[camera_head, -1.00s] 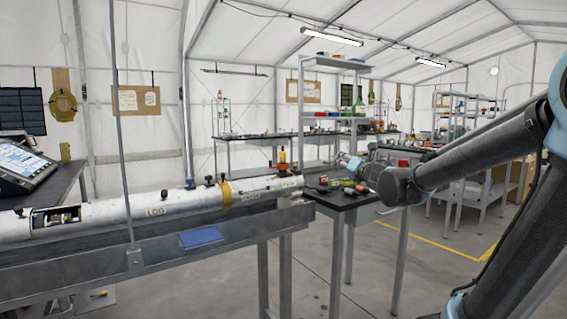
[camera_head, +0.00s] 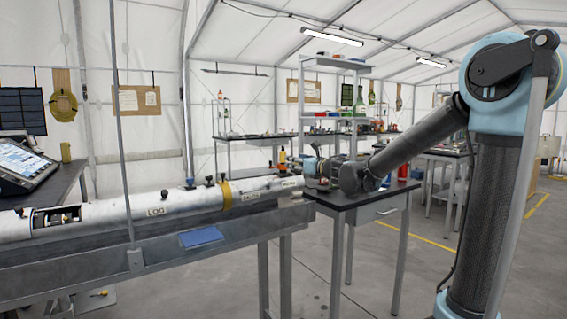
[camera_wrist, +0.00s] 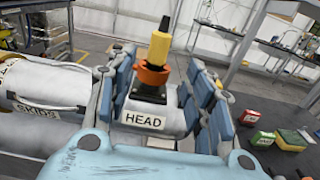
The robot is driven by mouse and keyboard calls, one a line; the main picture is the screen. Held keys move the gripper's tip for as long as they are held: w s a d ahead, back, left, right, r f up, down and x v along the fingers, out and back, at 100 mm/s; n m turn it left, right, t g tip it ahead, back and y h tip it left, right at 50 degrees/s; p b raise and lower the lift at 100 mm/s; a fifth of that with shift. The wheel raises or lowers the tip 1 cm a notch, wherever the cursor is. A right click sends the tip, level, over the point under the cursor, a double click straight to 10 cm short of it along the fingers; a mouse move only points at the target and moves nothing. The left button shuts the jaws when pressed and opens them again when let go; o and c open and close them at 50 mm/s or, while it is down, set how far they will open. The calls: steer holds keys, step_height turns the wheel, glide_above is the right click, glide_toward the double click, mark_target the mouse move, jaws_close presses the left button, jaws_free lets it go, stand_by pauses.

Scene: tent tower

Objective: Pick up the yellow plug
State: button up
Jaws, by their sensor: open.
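The yellow plug (camera_wrist: 160,48) stands upright in an orange collar (camera_wrist: 154,75) with a black base, on the tube section labelled HEAD (camera_wrist: 145,119). It also shows small in the head view (camera_head: 282,156) near the right end of the long white tube (camera_head: 140,207). My gripper (camera_wrist: 160,66) is open, with blue-padded fingers to the left and right of the plug and collar in the wrist view. I see no contact with the plug. In the head view my gripper (camera_head: 309,165) is just right of the plug.
The tube lies on a grey metal bench (camera_head: 150,246) with a blue pad (camera_head: 201,237). Shelves (camera_head: 335,62) stand behind. Floor on the right is open.

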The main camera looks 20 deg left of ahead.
mark_target(283, 157)
steer(key=shift+x, duration=4.85)
steer(key=shift+r, duration=0.1)
jaws_close()
